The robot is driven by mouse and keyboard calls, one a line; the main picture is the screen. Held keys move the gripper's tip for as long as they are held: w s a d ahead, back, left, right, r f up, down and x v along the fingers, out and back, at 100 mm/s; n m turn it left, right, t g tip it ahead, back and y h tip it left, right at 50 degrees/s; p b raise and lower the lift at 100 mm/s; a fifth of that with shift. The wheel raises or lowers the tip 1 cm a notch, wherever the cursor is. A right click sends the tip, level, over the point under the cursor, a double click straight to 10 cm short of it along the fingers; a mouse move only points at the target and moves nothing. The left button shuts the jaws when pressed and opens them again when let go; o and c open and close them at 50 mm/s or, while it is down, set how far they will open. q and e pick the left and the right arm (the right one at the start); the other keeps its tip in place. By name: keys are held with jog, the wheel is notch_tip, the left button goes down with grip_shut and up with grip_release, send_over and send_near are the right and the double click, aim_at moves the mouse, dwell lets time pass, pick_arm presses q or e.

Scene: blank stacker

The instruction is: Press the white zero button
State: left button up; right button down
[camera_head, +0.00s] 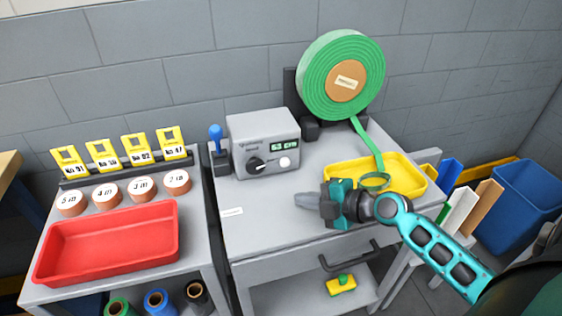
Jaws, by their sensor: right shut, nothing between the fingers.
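The white zero button (285,162) is a round white knob on the front of the grey box (262,124), at the right, below a small green display reading about "63 cm". A black dial (255,164) sits to its left. My right gripper (298,200) is shut and empty, its fingertips pointing left, over the grey bench top in front of the box. It is below the button in the picture and apart from it. My left gripper is not in view.
A yellow tray (408,180) lies behind my right gripper, with green strip hanging into it from a large green roll (312,82). A blue-handled tool (216,134) stands left of the box. A red tray (60,268) is on the left bench. Bench top left of my gripper is mostly clear.

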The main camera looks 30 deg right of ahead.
aim_at(285, 162)
jog(key=shift+w+d, duration=0.1)
jog(key=shift+w, duration=0.25)
jog(key=w, duration=0.2)
jog(key=w+d, duration=0.1)
jog(key=w, duration=0.2)
jog(key=shift+w+d, duration=0.15)
jog(key=shift+w, duration=0.1)
jog(key=shift+w+d+f+b, duration=0.1)
jog(key=shift+w+f+b, duration=0.1)
jog(key=shift+w+b, duration=0.35)
jog(key=shift+w+d+r+b, duration=0.1)
jog(key=shift+w+d+b, duration=0.05)
jog(key=shift+w+b, duration=0.35)
jog(key=shift+w+r, duration=0.1)
